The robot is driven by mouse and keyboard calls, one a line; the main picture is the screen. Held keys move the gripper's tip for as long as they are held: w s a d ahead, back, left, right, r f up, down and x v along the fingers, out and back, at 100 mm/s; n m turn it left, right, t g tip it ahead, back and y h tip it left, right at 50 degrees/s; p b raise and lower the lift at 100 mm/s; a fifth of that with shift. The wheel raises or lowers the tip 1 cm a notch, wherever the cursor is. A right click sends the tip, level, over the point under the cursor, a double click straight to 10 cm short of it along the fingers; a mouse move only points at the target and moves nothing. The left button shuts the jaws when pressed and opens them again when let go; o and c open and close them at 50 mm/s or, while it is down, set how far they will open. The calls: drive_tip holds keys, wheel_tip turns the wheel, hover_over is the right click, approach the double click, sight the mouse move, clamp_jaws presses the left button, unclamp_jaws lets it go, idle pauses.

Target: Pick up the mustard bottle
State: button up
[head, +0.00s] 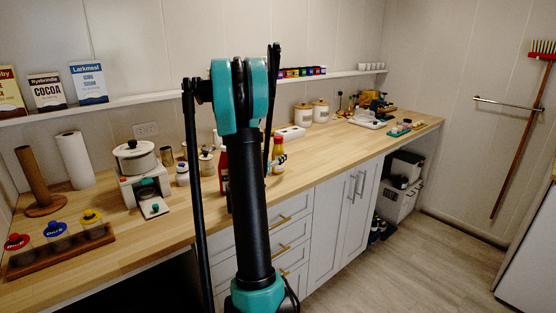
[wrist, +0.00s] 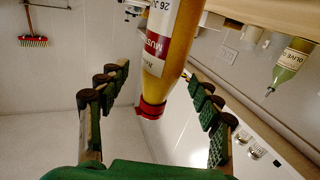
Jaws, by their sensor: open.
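The mustard bottle (wrist: 170,40) has a yellow body, a white and dark red label and a red cap. In the wrist view it appears cap-down, at the top middle. My gripper (wrist: 158,80) is open, with green pads on both sides of the cap and neck in the wrist view. A gap shows left of the bottle; the right fingers are close to its body, and I cannot tell if they touch. My arm hides most of the gripper in the head view.
A red bottle (head: 222,165) stands left of the mustard, partly behind my arm. An olive oil bottle (wrist: 291,68) shows at the right of the wrist view. Canisters (head: 320,111) stand farther back on the wooden counter (head: 120,245). A shelf runs along the wall above.

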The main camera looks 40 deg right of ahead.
drive_tip(key=shift+x, duration=3.55)
drive_tip(key=shift+c, duration=0.5)
clamp_jaws()
